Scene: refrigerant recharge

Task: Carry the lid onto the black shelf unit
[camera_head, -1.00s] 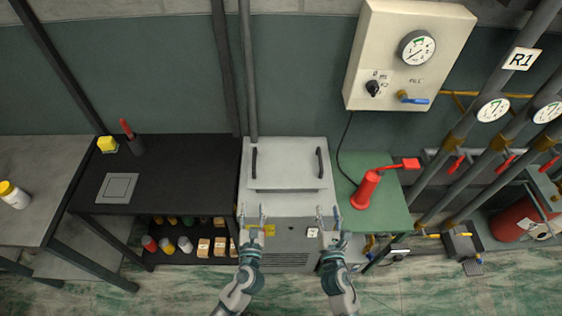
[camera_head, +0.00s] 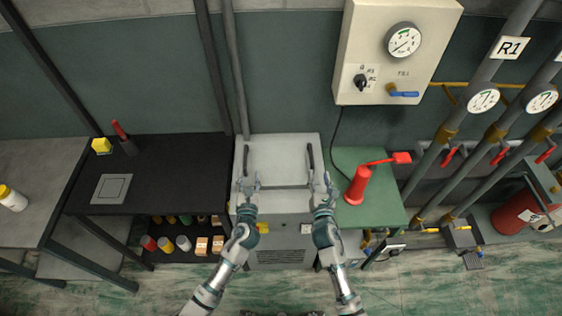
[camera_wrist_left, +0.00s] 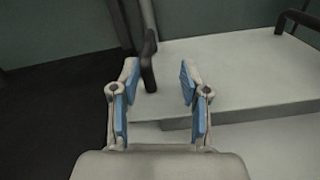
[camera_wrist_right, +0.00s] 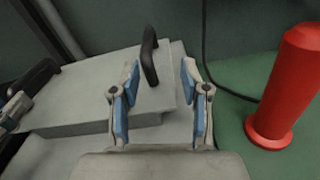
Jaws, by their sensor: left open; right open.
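The lid (camera_head: 279,158) is a light grey slab with two dark upright handles, lying on top of the grey cabinet (camera_head: 283,232). The left handle (camera_head: 246,160) stands just ahead of my left gripper (camera_head: 247,182), which is open and empty. In the left wrist view that handle (camera_wrist_left: 148,62) is beyond and between the fingertips, seemingly not touched. The right handle (camera_head: 310,157) is ahead of my open, empty right gripper (camera_head: 319,182). In the right wrist view it (camera_wrist_right: 149,58) shows close to the left fingertip. The black shelf unit (camera_head: 165,178) stands left of the cabinet.
A red pump-like bottle (camera_head: 357,186) stands on the green table (camera_head: 375,212) at right.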

